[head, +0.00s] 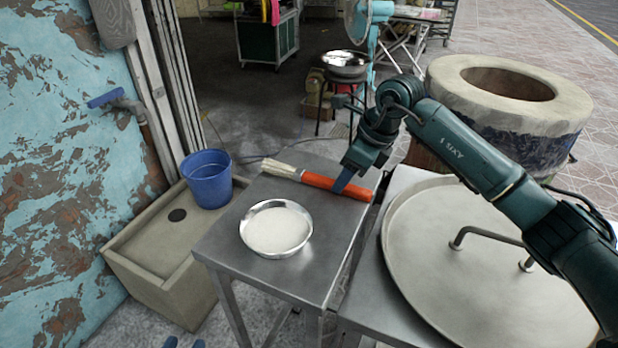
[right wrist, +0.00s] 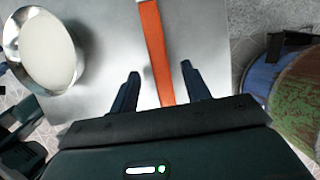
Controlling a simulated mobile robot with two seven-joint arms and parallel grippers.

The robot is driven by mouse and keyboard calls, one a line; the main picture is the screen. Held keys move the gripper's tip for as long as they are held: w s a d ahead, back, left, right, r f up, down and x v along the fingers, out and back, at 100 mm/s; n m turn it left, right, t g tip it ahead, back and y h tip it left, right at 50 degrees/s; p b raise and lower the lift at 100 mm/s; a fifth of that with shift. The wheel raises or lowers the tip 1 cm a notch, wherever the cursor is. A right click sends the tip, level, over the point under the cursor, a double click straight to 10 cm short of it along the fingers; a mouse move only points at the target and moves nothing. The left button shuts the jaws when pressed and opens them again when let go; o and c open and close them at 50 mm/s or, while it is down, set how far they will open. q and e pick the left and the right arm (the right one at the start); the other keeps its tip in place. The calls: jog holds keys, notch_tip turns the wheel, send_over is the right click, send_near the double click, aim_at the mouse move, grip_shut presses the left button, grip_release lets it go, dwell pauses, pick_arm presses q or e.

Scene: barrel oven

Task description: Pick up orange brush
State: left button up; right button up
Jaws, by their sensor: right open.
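The orange brush (head: 318,181) lies at the back of the small metal table, its pale bristles pointing left. Its orange handle (right wrist: 152,35) also shows in the right wrist view, running between the fingers. My right gripper (head: 341,187) is over the handle in the head view, and one blue finger hides part of it. In the right wrist view, my right gripper (right wrist: 160,69) has its fingers apart, one on each side of the handle, with gaps. My left gripper (head: 185,343) shows only as two separated blue tips at the bottom edge.
A metal bowl of white contents (head: 276,229) stands on the metal table (head: 225,250), left of the brush. A large round lid (head: 430,270) with a handle lies at right. The barrel oven (head: 510,105) stands behind it. A blue bucket (head: 207,180) is at left.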

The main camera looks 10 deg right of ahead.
jog(key=shift+x, duration=1.1)
jog(key=shift+c, duration=0.5)
grip_shut()
